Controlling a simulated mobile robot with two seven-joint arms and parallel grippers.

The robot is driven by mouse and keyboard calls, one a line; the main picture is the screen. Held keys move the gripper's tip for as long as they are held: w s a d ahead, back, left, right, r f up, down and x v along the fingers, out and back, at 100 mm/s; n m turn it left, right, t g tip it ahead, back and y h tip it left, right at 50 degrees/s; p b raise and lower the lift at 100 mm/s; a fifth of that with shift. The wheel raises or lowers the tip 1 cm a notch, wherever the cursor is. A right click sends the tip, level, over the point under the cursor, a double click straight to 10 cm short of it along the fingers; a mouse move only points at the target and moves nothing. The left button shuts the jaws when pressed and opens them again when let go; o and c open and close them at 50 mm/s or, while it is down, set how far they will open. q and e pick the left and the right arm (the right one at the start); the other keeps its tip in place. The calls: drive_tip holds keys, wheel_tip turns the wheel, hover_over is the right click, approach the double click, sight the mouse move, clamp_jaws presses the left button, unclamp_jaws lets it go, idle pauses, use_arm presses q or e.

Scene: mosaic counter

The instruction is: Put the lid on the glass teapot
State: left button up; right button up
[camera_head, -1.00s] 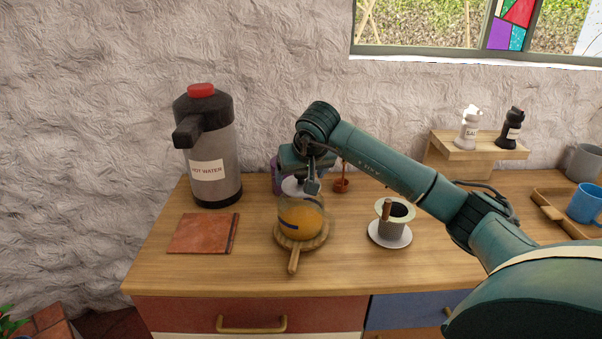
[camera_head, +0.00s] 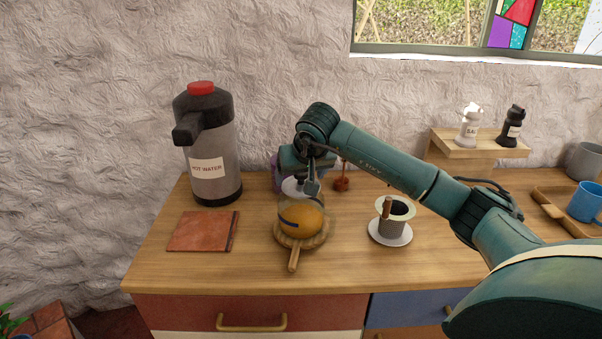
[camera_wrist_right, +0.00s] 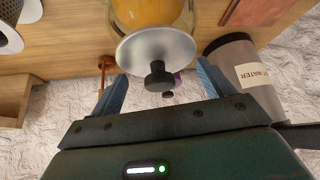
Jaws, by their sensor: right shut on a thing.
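The glass teapot (camera_head: 301,220), with orange liquid inside, stands on a round wooden trivet (camera_head: 293,265) with a handle. The pale, round lid (camera_head: 291,188) is at the teapot's top, under my right gripper (camera_head: 308,188). My right gripper is shut on the lid. In the right wrist view the lid (camera_wrist_right: 150,48) covers the near end of the teapot (camera_wrist_right: 150,12), its dark knob pointing toward the gripper (camera_wrist_right: 163,88). I cannot tell whether the lid is fully seated. My left gripper is out of view.
A hot water dispenser (camera_head: 208,150) and a reddish-brown flat slab (camera_head: 201,232) are on the left. A purple container (camera_head: 276,172) is behind the gripper, partly hidden. A strainer cup (camera_head: 393,224) on a saucer stands right of the teapot. The counter's front is clear.

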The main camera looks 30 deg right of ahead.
drive_tip(key=shift+f, duration=0.1)
idle(0.7)
drive_tip(key=o, duration=0.9)
drive_tip(key=shift+o, duration=0.2)
drive_tip(key=shift+r+p, duration=2.65)
drive_tip(key=shift+r, duration=0.9)
drive_tip(key=shift+f, duration=0.1)
